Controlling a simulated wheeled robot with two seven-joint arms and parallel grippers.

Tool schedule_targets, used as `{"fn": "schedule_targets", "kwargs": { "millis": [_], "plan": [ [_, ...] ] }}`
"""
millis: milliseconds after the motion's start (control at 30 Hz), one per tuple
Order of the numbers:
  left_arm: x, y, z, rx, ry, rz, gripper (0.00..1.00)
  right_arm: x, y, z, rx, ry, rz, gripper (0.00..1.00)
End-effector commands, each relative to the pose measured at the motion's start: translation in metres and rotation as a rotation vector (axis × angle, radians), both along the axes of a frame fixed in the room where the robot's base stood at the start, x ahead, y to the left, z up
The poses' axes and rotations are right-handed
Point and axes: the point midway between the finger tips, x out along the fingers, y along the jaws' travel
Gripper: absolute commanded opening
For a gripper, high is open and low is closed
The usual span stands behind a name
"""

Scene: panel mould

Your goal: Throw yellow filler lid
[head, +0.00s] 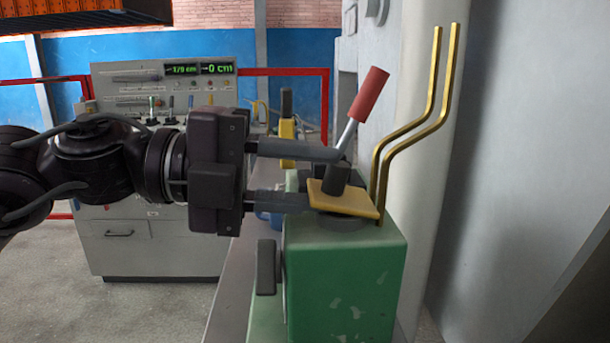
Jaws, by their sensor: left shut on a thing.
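The yellow filler lid (350,202) is a flat, tilted plate on top of the green box (345,280), right of centre in the head view. A dark block (336,180) stands on it, and a grey-shafted lever with a red handle (370,94) rises from there, leaning right. My left gripper (322,178) reaches in from the left, one finger above the other, at the lid's left edge and the dark block. It is shut on the lid; the exact contact is partly hidden by the fingers. My right gripper is not in view.
Two bent yellow pipes (411,120) rise just behind the lid, near a pale column and wall. A grey control cabinet (150,250) with a green display stands behind my left arm. A yellow and black lever (287,130) stands beyond the upper finger. Floor is open at left.

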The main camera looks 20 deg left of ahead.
Motion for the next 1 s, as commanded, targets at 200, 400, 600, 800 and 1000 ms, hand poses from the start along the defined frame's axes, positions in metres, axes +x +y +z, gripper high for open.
{"fn": "schedule_targets", "kwargs": {
  "millis": [200,400,600,800,1000],
  "plan": [
    [0.0000,-0.0004,-0.0028,0.004,0.006,-0.001,0.12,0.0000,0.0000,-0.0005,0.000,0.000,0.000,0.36],
    [0.0000,-0.0005,-0.0035,0.006,0.007,-0.001,0.12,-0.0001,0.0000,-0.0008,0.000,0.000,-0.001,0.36],
    [-0.0002,-0.0007,-0.0042,0.008,0.008,-0.002,0.11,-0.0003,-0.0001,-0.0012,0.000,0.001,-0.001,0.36],
    [-0.0003,-0.0009,-0.0049,0.009,0.010,-0.002,0.49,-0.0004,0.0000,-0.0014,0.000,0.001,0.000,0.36],
    [-0.0002,-0.0003,-0.0031,0.005,0.005,-0.002,0.49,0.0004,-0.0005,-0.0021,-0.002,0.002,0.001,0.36]
  ]
}}
